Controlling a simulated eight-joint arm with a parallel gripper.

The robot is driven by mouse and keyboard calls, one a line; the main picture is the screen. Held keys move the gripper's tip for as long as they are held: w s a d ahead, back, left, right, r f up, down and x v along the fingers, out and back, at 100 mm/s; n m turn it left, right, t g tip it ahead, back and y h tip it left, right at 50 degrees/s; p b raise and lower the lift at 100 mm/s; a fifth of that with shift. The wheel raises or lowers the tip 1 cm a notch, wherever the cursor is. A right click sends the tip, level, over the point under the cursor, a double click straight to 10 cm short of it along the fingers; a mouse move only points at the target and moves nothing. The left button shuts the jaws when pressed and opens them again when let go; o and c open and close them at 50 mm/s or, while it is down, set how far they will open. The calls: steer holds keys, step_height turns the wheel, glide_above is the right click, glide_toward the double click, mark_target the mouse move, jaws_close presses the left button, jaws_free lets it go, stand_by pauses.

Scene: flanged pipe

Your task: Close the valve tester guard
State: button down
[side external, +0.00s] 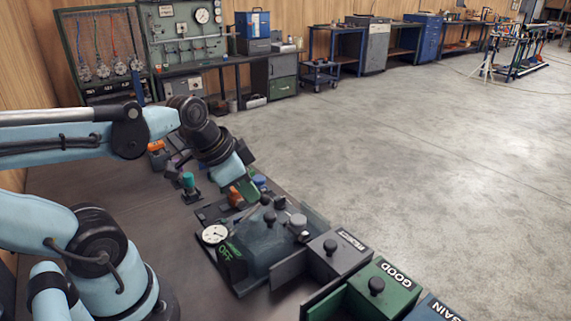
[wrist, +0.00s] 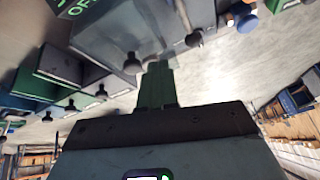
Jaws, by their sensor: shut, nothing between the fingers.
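The valve tester (side external: 215,262) stands on the bench, a dark unit with a round white dial gauge (side external: 215,234) and a green-lettered label. Its see-through guard (side external: 262,243) shows as a smoky clear cover over the middle; I cannot tell for sure how far it is open. The guard's smoky panel also seems to fill the top of the wrist view (wrist: 125,32). My gripper (side external: 254,195) is shut and empty, its green fingers at the tester's back edge, near a dark knob. The fingers (wrist: 158,70) point toward the panel in the wrist view; contact is unclear.
A green-topped part (side external: 188,182) and small orange and blue items lie behind. The bench left of the tester is mostly clear.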

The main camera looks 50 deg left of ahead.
steer(key=s+a+r+m+g+h, duration=0.1)
steer(key=s+a+r+m+h, duration=0.2)
steer(key=m, duration=0.5)
steer(key=s+a+r+m+h, duration=0.1)
steer(key=s+r+m+h, duration=0.15)
steer(key=s+m, duration=0.45)
steer(key=m, duration=0.1)
glide_toward(267, 232)
steer(key=f, duration=0.1)
steer(key=s+f, duration=0.2)
steer(key=shift+s+d+f, duration=0.15)
steer(key=shift+d+f, duration=0.15)
steer(key=shift+d, duration=0.1)
steer(key=shift+w+d, duration=0.3)
steer(key=shift+w, duration=0.55)
steer(key=shift+w+d, duration=0.25)
steer(key=shift+w, duration=0.8)
steer(key=w, duration=1)
steer(key=shift+w, duration=0.1)
